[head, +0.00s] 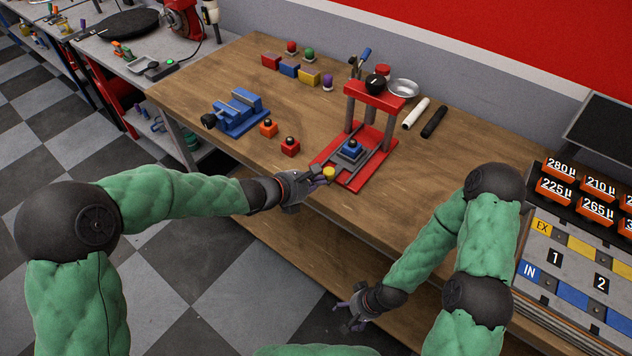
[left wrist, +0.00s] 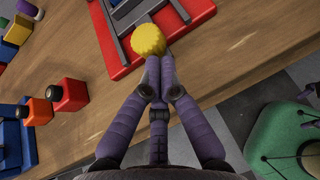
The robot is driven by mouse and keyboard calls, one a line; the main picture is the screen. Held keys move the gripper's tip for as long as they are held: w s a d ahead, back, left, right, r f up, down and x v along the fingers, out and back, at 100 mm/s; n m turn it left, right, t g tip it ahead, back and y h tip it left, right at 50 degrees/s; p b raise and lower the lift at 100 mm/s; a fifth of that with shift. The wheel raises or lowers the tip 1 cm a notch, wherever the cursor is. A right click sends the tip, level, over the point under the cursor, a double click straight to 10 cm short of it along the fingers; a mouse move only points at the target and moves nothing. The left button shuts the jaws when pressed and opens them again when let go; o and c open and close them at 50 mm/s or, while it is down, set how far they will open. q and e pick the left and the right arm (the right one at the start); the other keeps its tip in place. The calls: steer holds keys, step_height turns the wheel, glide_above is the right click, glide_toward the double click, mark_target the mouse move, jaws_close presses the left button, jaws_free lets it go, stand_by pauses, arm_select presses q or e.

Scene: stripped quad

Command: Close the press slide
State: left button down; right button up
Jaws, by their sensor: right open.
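The red press (head: 376,140) stands near the front edge of the wooden bench, with a black ball on its top bar. Its grey slide (head: 341,157) lies on the red base, with a blue piece (head: 350,148) on it in front of the posts. A yellow knob (head: 329,171) is at the slide's front end; it also shows in the left wrist view (left wrist: 149,40). My left gripper (head: 321,179) has its purple fingertips together right at the knob's near side, seemingly touching it, not around it. My right gripper (head: 352,314) is open and empty, low in front of the bench.
A red block (head: 290,147) and an orange block (head: 268,128) stand left of the press, near a blue vise (head: 237,112). White (head: 415,113) and black (head: 434,121) rods lie to its right. A metal bowl (head: 403,89) is behind.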

arm_select(q)
glide_toward(346, 160)
steer(key=x, duration=0.5)
steer(key=shift+w+d, duration=0.1)
steer(key=shift+w, duration=0.1)
arm_select(e)
steer(key=shift+r, duration=0.1)
